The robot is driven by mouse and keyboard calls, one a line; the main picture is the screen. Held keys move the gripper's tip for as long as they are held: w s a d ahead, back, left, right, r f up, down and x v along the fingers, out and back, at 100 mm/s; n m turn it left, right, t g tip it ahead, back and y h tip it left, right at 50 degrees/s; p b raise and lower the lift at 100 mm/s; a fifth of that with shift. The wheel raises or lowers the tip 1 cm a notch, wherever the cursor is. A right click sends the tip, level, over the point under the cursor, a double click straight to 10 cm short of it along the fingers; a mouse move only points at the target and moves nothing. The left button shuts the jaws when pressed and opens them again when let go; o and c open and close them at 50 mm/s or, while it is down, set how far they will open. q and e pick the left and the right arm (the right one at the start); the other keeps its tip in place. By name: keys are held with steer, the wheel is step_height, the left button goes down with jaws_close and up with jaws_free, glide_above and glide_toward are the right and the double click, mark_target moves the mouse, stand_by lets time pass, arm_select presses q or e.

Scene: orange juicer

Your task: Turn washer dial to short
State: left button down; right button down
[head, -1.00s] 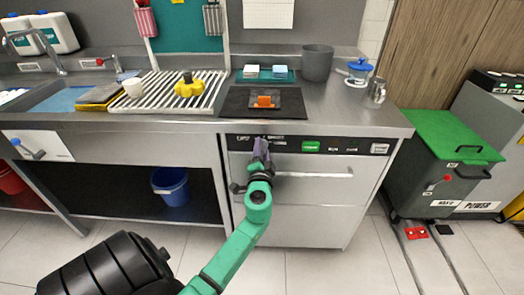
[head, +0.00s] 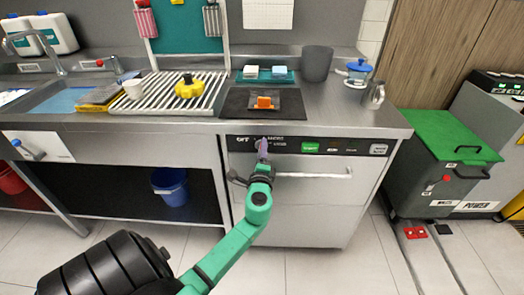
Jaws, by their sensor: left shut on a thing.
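The washer (head: 306,206) is a steel under-counter machine with a black control strip (head: 343,147) along its top front. The strip carries a green label or button (head: 311,148), small white lettering and a pale button (head: 378,149) at its right end. The dial (head: 258,145) sits at the left part of the strip, next to lettering that reads OFF, and is mostly hidden by my gripper. Which mark the dial points to cannot be read. My right gripper is not in view.
A horizontal bar handle (head: 315,174) crosses the washer door just below the strip. The steel counter (head: 345,115) above holds a black mat (head: 240,103) with an orange block (head: 264,102). A blue bucket (head: 172,188) stands on the lower shelf at left.

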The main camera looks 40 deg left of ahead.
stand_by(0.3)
arm_select(q)
steer(key=c, duration=0.6)
jaws_free()
steer(key=b+v, duration=0.2)
steer(key=v, duration=1.2)
steer(key=shift+s+d, duration=0.2)
steer(key=shift+d, duration=0.05)
